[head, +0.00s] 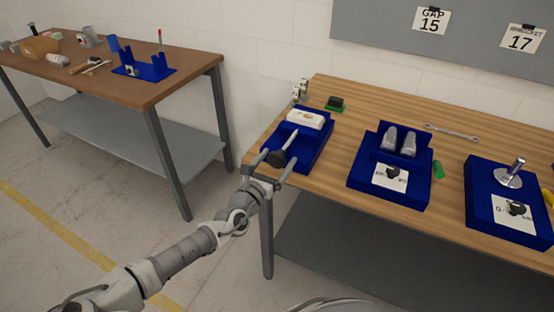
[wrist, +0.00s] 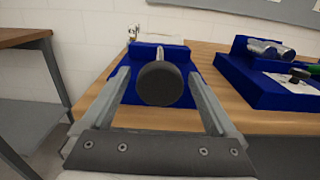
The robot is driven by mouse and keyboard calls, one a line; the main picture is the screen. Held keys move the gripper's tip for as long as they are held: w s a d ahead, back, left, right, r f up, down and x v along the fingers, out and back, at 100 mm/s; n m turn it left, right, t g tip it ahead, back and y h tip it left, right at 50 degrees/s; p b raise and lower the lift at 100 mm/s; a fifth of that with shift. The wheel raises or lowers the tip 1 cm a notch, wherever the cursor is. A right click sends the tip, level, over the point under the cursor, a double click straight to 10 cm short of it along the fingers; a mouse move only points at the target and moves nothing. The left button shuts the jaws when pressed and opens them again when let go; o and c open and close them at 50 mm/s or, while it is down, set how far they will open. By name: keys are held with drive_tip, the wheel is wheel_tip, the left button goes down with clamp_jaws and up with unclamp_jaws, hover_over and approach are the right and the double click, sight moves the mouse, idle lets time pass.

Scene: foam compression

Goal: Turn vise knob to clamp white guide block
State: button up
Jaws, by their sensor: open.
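The vise is a blue fixture (head: 319,150) at the near left corner of the wooden workbench. Its dark round knob (head: 277,158) sits on a light metal screw shaft that points toward me. The white guide block (head: 305,119) lies in the far part of the fixture. My gripper (head: 274,170) is open, with one finger on each side of the knob. In the wrist view the knob (wrist: 160,84) shows between the two spread fingers, with visible gaps on both sides.
To the right on the workbench (head: 345,97) stand a blue fixture with two grey pieces (head: 388,193) and a blue fixture with a metal post (head: 480,201). A wrench (head: 452,132) lies behind them. A brown table (head: 150,91) stands apart at left, with floor between.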

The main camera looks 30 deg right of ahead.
drive_tip(key=c, duration=1.3)
drive_tip(key=shift+c, duration=0.2)
drive_tip(key=shift+f+m+b, duration=0.1)
drive_tip(key=shift+m+b, duration=0.3)
drive_tip(key=shift+b, duration=0.05)
